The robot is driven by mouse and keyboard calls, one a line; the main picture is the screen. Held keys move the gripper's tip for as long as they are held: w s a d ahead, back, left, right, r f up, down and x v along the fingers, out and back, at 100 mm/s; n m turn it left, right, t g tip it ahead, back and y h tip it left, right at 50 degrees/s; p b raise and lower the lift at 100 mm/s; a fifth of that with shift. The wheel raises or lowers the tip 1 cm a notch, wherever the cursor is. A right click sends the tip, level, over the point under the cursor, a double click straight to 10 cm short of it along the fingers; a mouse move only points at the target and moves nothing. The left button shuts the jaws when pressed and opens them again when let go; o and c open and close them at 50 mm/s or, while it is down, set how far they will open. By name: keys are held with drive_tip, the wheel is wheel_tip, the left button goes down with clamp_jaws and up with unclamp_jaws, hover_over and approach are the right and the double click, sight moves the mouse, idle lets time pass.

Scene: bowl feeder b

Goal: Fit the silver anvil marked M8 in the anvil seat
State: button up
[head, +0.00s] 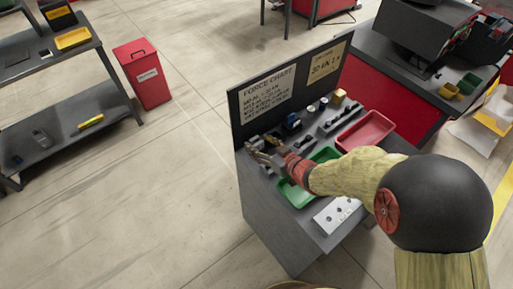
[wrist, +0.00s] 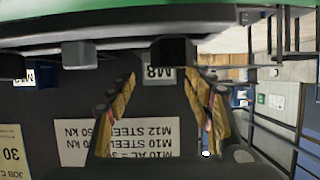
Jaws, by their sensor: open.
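My gripper (head: 256,150) is open and empty over the left end of the grey bench (head: 262,205). In the wrist view, which looks upside down, its fingertips (wrist: 161,76) stand apart on either side of a small white M8 label (wrist: 159,72). A dark block (wrist: 173,52) sits right at that label; I cannot tell for certain that it is the silver M8 anvil. A grey block (wrist: 78,55) stands to its left. I cannot make out the anvil seat for certain; a small blue-and-black device (head: 292,122) stands at the bench's back.
A green tray (head: 288,192) lies beneath my arm and a red tray (head: 365,132) is to its right. A white plate with holes (head: 334,213) is at the front. A force chart board (head: 267,96) rises along the back edge. Small metal parts stand along the bench.

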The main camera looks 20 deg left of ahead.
drive_tip(key=shift+x, duration=0.85)
drive_tip(key=shift+r, duration=0.1)
drive_tip(key=shift+c, duration=0.2)
clamp_jaws()
